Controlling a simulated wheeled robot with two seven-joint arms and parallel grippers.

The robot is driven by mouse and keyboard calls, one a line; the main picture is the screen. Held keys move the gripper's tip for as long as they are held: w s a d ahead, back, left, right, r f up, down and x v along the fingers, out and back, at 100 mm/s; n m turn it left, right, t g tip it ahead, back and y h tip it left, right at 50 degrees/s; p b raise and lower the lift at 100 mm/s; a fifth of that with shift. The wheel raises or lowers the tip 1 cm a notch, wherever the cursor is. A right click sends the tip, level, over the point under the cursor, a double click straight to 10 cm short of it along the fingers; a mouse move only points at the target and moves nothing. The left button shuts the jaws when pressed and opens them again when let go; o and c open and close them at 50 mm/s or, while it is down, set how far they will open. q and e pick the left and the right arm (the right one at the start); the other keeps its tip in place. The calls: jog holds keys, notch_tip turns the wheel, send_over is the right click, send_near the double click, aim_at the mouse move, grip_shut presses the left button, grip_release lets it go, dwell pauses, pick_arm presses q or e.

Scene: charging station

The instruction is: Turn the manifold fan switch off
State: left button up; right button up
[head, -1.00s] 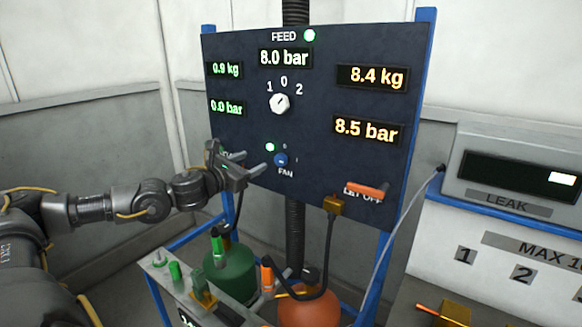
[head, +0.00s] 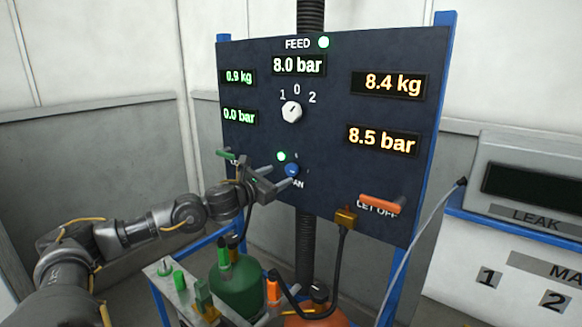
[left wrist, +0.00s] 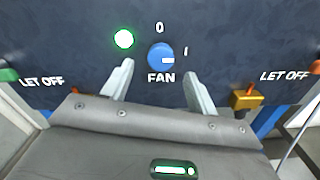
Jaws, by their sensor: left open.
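The blue fan switch (head: 292,170) is a round knob low on the dark panel (head: 330,150). In the left wrist view the fan switch (left wrist: 161,57) has its white mark pointing right, toward the 1, with the 0 above it. The green lamp (left wrist: 123,39) at its upper left is lit; it also shows in the head view (head: 281,156). My left gripper (head: 278,176) is open and empty, just in front of the panel. Its fingers (left wrist: 158,90) stand to either side below the knob and appear apart from it. My right gripper is not in view.
A white feed knob (head: 292,112) sits above the fan switch. An orange let-off lever (head: 381,202) is at right and a green one (head: 226,154) at left. Green (head: 232,285) and orange (head: 315,318) cylinders stand below. The leak unit (head: 530,175) is at far right.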

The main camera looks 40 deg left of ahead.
aim_at(290, 170)
pick_arm(q)
jog(key=w+p, duration=0.2)
jog(key=w, duration=0.3)
jog(key=shift+w+r, duration=0.15)
jog(key=shift+w, duration=0.7)
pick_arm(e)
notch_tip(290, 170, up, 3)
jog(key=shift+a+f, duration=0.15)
pick_arm(q)
jog(key=shift+c, duration=0.5)
